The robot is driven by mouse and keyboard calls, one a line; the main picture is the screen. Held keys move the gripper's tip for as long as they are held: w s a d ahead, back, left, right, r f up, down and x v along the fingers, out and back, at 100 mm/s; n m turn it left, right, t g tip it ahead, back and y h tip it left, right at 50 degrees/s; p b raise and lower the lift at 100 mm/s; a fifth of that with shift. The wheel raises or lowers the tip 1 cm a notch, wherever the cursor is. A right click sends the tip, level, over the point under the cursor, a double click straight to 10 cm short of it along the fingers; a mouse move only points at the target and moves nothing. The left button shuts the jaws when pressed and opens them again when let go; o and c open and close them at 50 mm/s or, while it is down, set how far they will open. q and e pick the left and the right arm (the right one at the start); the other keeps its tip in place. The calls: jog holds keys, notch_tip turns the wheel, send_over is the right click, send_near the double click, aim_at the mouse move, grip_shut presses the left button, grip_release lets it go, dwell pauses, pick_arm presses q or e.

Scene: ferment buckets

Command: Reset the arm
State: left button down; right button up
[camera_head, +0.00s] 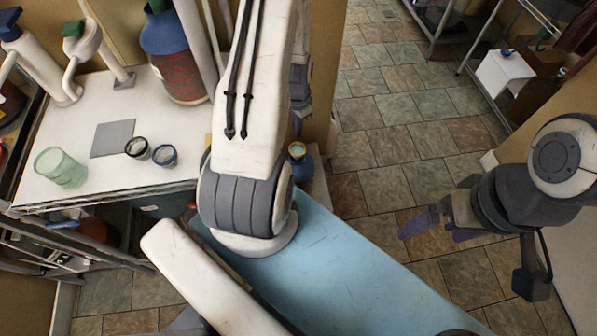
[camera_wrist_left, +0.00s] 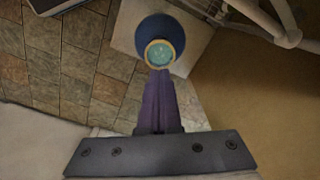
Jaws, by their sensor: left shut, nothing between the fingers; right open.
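My left gripper (camera_wrist_left: 161,76) is shut and empty in the left wrist view, its purple fingers pressed together. Its tips overlap the lower rim of a round blue pot (camera_wrist_left: 139,37) with a yellow rim; I cannot tell how far apart they are. The pot also shows in the head view (camera_head: 308,167), partly behind my left arm. My left arm reaches up through the middle of the head view, and its link hides most of the gripper there. My right gripper (camera_head: 424,230) is open and empty at the right, above the tiled floor.
A white table (camera_head: 80,130) at the left holds a green glass (camera_head: 60,168), two small cups (camera_head: 137,148) (camera_head: 165,156), a grey square (camera_head: 112,138), and a large blue-topped bucket (camera_head: 178,75). A light blue surface (camera_head: 340,270) lies below my arms. The tiled floor (camera_head: 385,110) is open; shelving stands at upper right.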

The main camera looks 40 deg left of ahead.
dwell(0.3)
pick_arm(q)
jog(key=d+r+m, duration=0.3)
jog(key=d+r, duration=1.4)
jog(key=d, duration=0.4)
jog(key=s+d+r+m, duration=0.1)
jog(key=s+d+r, duration=0.3)
jog(key=s, duration=0.4)
jog(key=s+d+r+m+h, duration=0.1)
jog(key=s+d+r, duration=0.4)
jog(key=s, duration=0.3)
jog(key=shift+s+d+r, duration=0.2)
jog(key=shift+d+r, duration=0.05)
jog(key=shift+d, duration=0.1)
